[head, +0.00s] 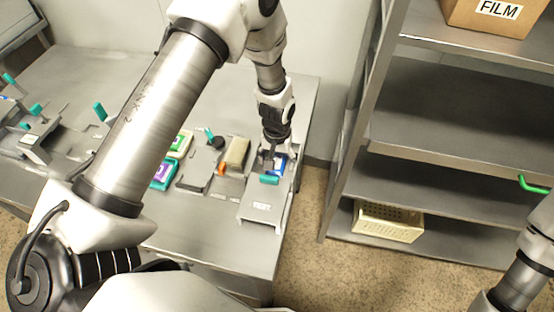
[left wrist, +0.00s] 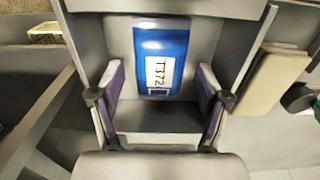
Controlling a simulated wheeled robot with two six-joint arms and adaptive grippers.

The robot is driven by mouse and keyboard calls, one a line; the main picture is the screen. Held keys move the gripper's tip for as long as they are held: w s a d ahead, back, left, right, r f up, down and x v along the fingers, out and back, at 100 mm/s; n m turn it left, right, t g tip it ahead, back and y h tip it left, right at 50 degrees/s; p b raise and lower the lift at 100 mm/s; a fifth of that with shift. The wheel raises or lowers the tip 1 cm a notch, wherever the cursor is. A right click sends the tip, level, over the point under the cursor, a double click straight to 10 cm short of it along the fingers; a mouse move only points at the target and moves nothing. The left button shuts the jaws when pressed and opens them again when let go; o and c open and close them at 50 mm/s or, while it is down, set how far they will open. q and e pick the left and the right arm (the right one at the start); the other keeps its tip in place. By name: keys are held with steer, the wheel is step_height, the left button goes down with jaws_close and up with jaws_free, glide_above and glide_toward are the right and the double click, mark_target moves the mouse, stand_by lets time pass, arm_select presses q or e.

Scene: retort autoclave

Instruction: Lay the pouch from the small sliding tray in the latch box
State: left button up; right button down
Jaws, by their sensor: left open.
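A blue pouch (head: 280,163) with a white label lies in the small sliding tray (head: 262,205), a grey metal piece with a teal handle near the table's right end. In the left wrist view the pouch (left wrist: 160,50) lies flat and its label reads T372. The grey tray walls (left wrist: 92,40) stand on both sides of it. My left gripper (left wrist: 158,98) is open, its fingers apart near the pouch's near end. In the head view the left gripper (head: 270,160) is over the tray and partly hides the pouch. I cannot tell for sure which fixture is the latch box. My right gripper is out of view.
Left of the tray are a tan block (head: 237,153), a grey fixture (head: 200,165) and green and purple packs (head: 163,174). More teal-handled fixtures (head: 38,140) stand at the far left. A shelf rack at right holds a cream basket (head: 388,222) and a FILM carton (head: 492,14).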

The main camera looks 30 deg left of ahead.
mark_target(277, 162)
arm_select(q)
step_height(277, 162, up, 12)
steer(key=b, duration=0.2)
steer(key=shift+r, duration=0.1)
